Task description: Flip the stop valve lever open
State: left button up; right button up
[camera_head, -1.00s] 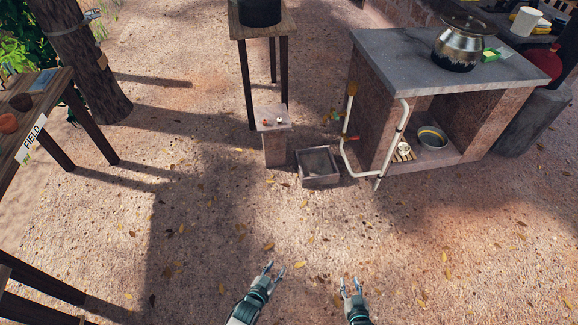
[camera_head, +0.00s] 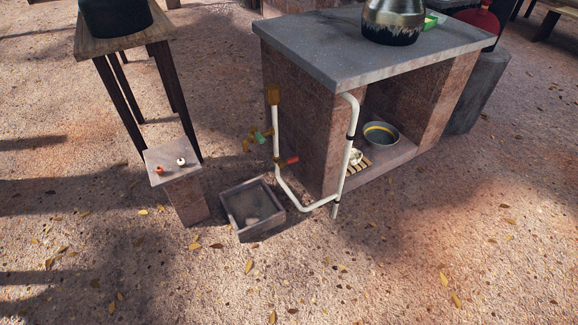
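A white pipe (camera_head: 276,150) runs down the left side of a brick counter, bends near the ground and rises again at the counter's front corner. A small valve with a red lever (camera_head: 289,160) sits on the pipe's lower left part. The red lever points to the right, roughly level. Just above it is a brass tap with a green part (camera_head: 260,138), pointing left. Neither of my grippers is in view, so nothing shows of their state.
The brick counter (camera_head: 345,50) has a grey top with a metal pot (camera_head: 393,20). A grey open box (camera_head: 252,207) lies on the ground below the tap. A low pedestal (camera_head: 178,170) and a wooden table (camera_head: 125,38) stand left. The ground in front is clear.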

aim_at(281, 164)
jog(key=i+l, duration=2)
jog(key=i, duration=0.15)
jog(key=k+l+z, duration=0.05)
